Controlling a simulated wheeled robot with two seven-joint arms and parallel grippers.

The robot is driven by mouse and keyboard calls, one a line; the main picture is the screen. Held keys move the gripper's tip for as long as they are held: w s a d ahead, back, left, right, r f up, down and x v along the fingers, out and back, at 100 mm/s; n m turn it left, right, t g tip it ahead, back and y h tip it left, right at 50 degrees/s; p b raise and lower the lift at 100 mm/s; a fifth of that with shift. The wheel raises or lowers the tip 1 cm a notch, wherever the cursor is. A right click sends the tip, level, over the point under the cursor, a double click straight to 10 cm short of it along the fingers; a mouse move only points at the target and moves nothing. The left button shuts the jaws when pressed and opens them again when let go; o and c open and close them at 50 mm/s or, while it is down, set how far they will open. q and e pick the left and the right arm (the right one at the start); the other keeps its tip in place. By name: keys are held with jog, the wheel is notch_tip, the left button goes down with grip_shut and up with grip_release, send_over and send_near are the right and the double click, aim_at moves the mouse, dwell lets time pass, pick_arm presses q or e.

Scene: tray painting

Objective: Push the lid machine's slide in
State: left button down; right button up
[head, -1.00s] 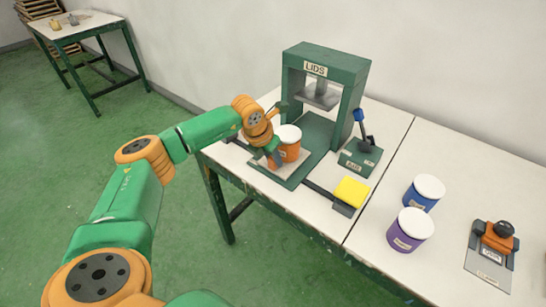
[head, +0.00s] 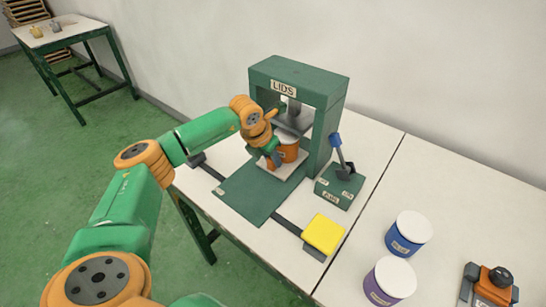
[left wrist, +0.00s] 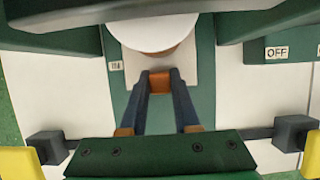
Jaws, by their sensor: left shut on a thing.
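The green lid machine (head: 262,75), marked LIDS, stands at the back of the table. Its slide, a pale plate (head: 283,173), is inside the frame beneath the press head (head: 292,117). An orange can (head: 289,153) with a white top stands upright on the plate, partly hidden by my gripper. My left gripper (head: 273,156) is at the slide's front. In the left wrist view its fingers (left wrist: 161,82) are shut on a small orange-brown block, apparently the slide's handle, at the plate's front edge. The can's white top (left wrist: 155,33) is just beyond. My right gripper is not in view.
A lever box (head: 338,187) stands right of the machine; a sign reads OFF (left wrist: 277,52). A yellow pad (head: 323,233) is in front. Blue (head: 408,233) and purple (head: 390,281) cans and an orange tool (head: 493,284) are at the right.

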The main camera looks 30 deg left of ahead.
pick_arm(q)
jog(key=shift+s, duration=0.2)
jog(key=c, duration=0.8)
grip_release()
jog(key=shift+o, duration=0.8)
jog(key=shift+w, duration=0.1)
jog(key=v, duration=0.7)
jog(key=shift+b, duration=0.3)
